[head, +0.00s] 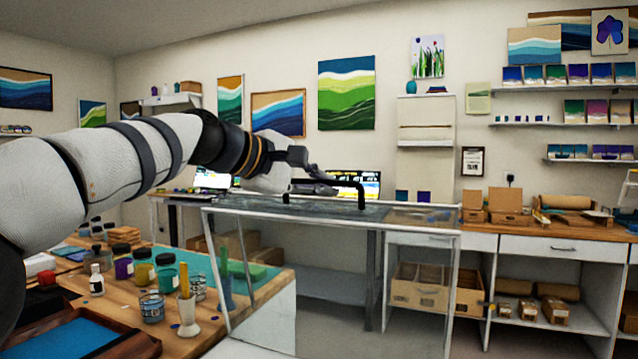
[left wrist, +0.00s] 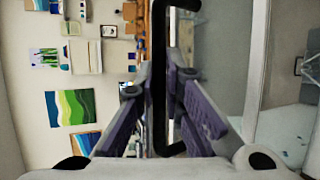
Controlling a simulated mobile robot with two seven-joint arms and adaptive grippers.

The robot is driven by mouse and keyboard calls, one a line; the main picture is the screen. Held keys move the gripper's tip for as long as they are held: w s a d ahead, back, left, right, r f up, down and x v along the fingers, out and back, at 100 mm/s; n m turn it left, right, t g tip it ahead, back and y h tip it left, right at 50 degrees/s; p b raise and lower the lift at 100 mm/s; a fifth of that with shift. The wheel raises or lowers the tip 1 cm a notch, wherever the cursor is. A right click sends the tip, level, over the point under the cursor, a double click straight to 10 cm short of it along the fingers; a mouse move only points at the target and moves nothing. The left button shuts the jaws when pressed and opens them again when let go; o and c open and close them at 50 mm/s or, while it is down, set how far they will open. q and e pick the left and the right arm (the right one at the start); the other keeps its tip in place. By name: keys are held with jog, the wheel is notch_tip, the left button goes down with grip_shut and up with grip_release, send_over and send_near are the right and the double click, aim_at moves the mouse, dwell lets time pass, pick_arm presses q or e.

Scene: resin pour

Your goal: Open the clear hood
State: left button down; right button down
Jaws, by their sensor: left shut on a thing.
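My left gripper (head: 318,186) reaches in from the left and is shut on this handle. In the left wrist view the black handle (left wrist: 158,50) runs between the two purple-grey fingers (left wrist: 165,100). How far the hood stands open, if at all, I cannot tell. My right gripper is not in view.
Paint jars (head: 143,272), a white cup with a yellow stick (head: 187,314) and a wooden tray (head: 135,347) stand on the bench below my left arm. A white workbench (head: 560,248) with cardboard boxes is at the right. Shelves line the back wall.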

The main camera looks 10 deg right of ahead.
pick_arm(q)
jog(key=shift+f, duration=0.15)
jog(key=c, duration=1.7)
grip_release()
jog(key=shift+s+a+r, duration=0.1)
jog(key=shift+a+r, duration=0.2)
jog(key=shift+a, duration=0.15)
jog(key=v, duration=1.1)
jog(key=shift+s+d+f, duration=0.1)
jog(key=shift+s, duration=0.05)
